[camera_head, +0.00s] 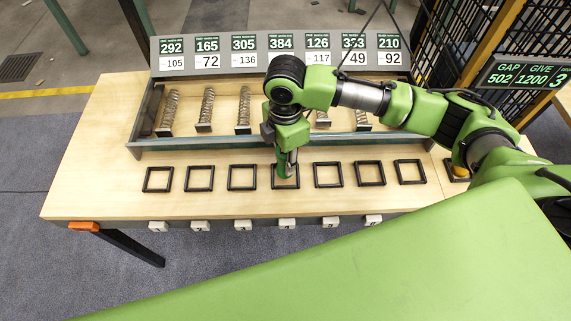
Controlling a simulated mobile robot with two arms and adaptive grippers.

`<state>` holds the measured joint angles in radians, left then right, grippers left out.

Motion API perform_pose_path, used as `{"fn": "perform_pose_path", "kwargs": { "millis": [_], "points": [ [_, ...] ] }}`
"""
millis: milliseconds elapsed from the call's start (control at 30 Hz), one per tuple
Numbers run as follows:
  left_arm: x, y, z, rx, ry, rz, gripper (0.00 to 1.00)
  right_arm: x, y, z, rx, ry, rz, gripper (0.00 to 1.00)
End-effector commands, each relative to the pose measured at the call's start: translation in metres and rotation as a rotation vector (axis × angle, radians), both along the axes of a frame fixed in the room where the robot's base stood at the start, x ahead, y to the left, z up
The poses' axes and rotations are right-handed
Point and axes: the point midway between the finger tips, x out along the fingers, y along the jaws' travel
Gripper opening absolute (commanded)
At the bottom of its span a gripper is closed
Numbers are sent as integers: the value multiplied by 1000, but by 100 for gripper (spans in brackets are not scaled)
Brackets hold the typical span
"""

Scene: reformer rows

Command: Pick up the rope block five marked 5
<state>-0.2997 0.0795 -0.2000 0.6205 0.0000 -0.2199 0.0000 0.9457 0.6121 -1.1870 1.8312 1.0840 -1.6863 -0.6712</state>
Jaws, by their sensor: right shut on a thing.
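Several small white blocks hang in a row along the front edge of the table, each with a dark mark too small to read surely. One white block (330,223) is fifth from the left; I cannot confirm that its mark is 5. My right gripper (287,172) points down over the middle black square frame (273,183), behind the row of blocks. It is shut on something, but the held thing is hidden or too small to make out. My left gripper is not in view.
A long tray (190,143) with several upright springs stands behind the square frames. A sloped number board (155,50) rises behind it. A dark sign (523,75) is at right. An orange piece (84,226) sits on the table's left front edge. The table's left end is clear.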

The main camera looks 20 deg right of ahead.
Motion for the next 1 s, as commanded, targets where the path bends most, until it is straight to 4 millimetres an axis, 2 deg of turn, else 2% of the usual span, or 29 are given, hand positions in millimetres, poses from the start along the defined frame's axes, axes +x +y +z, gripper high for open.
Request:
{"fn": "perform_pose_path", "kwargs": {
  "millis": [167,300,400,600,767,1000],
  "points": [
    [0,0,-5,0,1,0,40,-25,15,36,4,-6,7,0],
    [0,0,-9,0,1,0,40,-53,28,65,4,-5,9,0],
    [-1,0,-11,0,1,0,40,-76,39,76,3,-5,9,0],
    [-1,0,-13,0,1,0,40,-109,54,93,2,-3,5,0],
    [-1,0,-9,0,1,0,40,-122,61,102,0,-2,2,0],
    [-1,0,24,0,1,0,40,-126,62,133,0,-1,-2,0]
  ]
}}
